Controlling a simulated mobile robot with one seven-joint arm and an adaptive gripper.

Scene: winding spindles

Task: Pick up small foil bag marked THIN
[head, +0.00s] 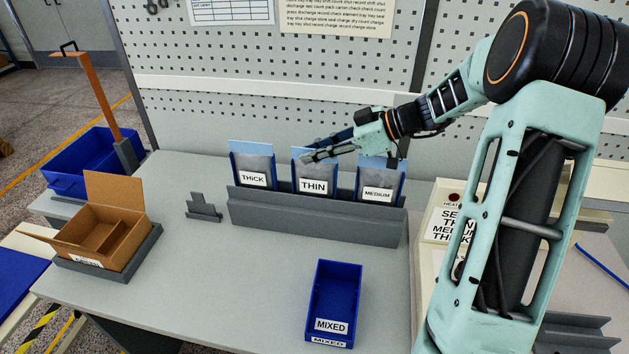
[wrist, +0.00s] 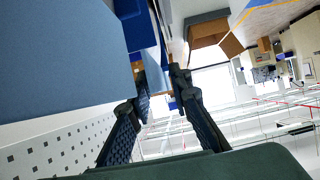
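The small foil bag marked THIN (head: 301,172) stands upright in the middle blue holder of a grey rack (head: 315,222). It is silver-grey with a white label, and a light blue panel shows above it. My gripper (head: 306,153) reaches in from the right at the height of the bag's top edge and overlaps it in the head view. The two fingers are apart in the wrist view (wrist: 160,88). I see no bag clearly held between them. A large blue surface (wrist: 60,60) fills the left of the wrist view, close to the camera.
Bags marked THICK (head: 252,165) and MEDIUM (head: 377,183) stand on either side in the rack. A blue MIXED bin (head: 336,285) is at the front, and an open cardboard box (head: 125,218) at the left. A perforated wall (head: 230,113) rises behind the rack. The table's middle is clear.

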